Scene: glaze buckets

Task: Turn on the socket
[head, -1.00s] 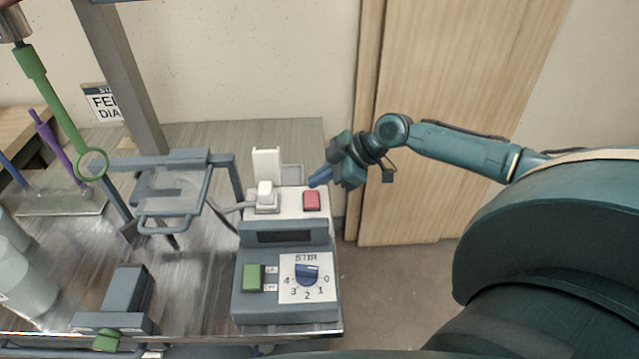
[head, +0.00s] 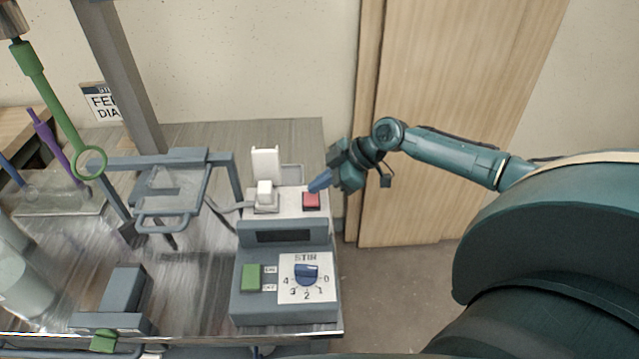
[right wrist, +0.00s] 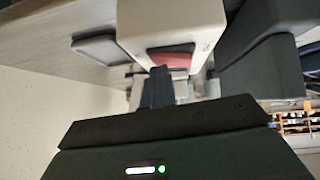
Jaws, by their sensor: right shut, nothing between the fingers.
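The socket (head: 287,208) is a white block with a red rocker switch (head: 311,201) on its right side and a white plug (head: 264,196) in its left side. My right gripper (head: 314,187) is shut and empty. Its blue fingertips are at the back edge of the red switch, very close to it or touching; I cannot tell which. In the right wrist view the dark fingers (right wrist: 158,85) point at the red switch (right wrist: 172,59), which they partly cover. My left gripper does not show.
A grey stirrer unit (head: 285,312) with a green switch (head: 251,278) and blue dial (head: 306,274) stands in front of the socket. A grey bracket frame (head: 180,190) is to the left. The table's right edge is close to the socket, with open floor beyond.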

